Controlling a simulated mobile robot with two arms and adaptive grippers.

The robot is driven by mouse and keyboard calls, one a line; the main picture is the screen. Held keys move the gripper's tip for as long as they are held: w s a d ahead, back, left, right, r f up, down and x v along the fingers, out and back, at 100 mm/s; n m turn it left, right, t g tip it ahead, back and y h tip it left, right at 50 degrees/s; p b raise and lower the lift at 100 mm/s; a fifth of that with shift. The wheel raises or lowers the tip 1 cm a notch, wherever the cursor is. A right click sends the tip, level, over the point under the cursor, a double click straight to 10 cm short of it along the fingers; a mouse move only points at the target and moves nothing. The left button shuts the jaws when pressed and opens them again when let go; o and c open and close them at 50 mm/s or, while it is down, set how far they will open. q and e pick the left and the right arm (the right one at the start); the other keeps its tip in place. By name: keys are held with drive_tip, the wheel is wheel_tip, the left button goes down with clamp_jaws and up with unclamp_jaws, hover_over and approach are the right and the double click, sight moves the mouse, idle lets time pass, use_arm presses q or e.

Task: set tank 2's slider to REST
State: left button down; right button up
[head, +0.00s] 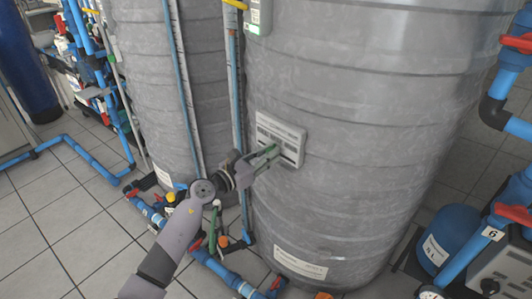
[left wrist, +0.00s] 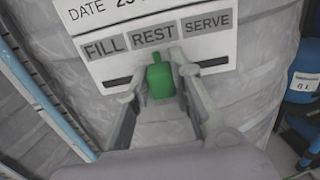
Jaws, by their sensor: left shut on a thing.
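A pale panel (head: 283,128) is fixed on the large grey tank (head: 370,120) in the head view. In the left wrist view the same panel (left wrist: 205,50) carries the labels FILL, REST and SERVE above a dark slot. A green slider knob (left wrist: 160,82) stands at the slot, below the REST label (left wrist: 152,34). My left gripper (head: 270,152) reaches the panel from the lower left and is shut on the green knob, with one finger on each side of it. The knob also shows small in the head view (head: 272,148). No tank number is readable. My right gripper is out of view.
A second grey tank (head: 150,80) stands at the left, with upright pipes between the tanks. Blue pipes (head: 245,285) run low along the tiled floor. A blue canister (head: 450,235) and red-handled valves stand at the right.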

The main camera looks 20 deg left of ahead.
use_arm(q)
drive_tip(key=c, duration=1.4)
unclamp_jaws()
drive_tip(key=v, duration=1.2)
